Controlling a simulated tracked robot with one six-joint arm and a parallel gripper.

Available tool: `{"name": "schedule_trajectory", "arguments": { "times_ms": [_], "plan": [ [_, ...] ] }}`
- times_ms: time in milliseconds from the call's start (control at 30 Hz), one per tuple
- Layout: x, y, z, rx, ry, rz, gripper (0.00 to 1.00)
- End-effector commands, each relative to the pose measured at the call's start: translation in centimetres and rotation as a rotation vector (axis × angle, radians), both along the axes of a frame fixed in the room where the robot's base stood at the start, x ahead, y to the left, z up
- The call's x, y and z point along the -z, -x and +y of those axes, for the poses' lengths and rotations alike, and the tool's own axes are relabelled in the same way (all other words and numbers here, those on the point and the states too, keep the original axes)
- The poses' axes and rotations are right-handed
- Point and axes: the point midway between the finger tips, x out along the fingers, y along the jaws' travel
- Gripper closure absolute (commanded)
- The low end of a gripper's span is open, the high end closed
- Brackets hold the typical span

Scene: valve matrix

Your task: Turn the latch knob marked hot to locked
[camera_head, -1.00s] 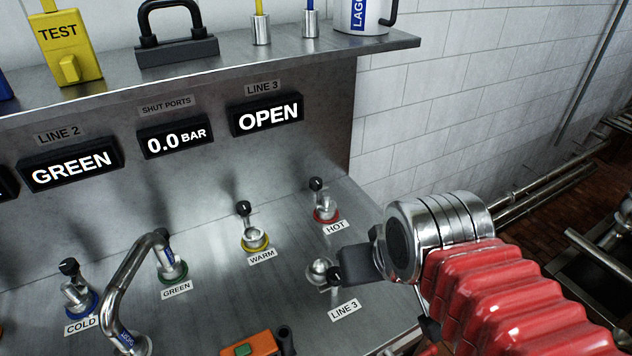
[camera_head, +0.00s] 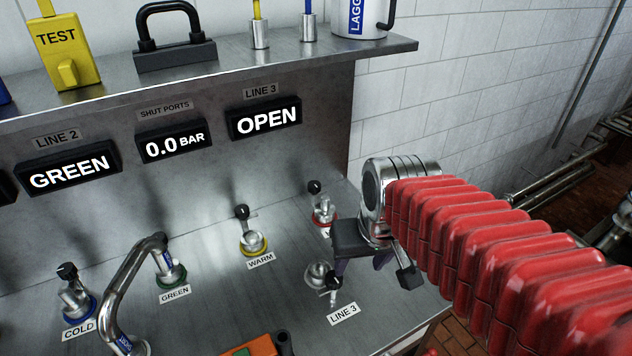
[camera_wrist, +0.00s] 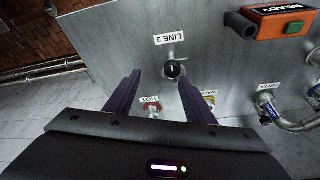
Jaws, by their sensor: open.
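The hot knob (camera_head: 322,212) is a silver fitting with a red collar and a black-tipped handle pointing up and back. It stands on the steel bench in the head view, its label mostly hidden behind my gripper. My gripper (camera_head: 362,266) is open and empty, in front and to the right of the hot knob in the picture, fingers pointing down. In the wrist view, the hot knob (camera_wrist: 152,108) shows between the purple fingers of my gripper (camera_wrist: 160,88), close to the palm's edge and partly hidden. The line 3 display (camera_head: 264,118) reads OPEN.
The line 3 knob (camera_head: 318,273) stands just left of my fingers; it also shows in the wrist view (camera_wrist: 174,69). The warm knob (camera_head: 252,240) with a yellow collar is further left. A bent silver pipe (camera_head: 128,283) rises near the green knob (camera_head: 170,270). A shelf (camera_head: 385,46) overhangs behind.

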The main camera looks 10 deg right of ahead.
Motion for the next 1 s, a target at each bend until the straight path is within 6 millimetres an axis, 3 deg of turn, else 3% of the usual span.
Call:
{"name": "schedule_trajectory", "arguments": {
  "times_ms": [567, 1000],
  "plan": [
    [2.0, -11.3, -0.5, -0.056, -0.04, 0.093, 0.51],
    [4.9, -21.5, -1.0, -0.18, -0.066, 0.097, 0.51]
  ]
}}
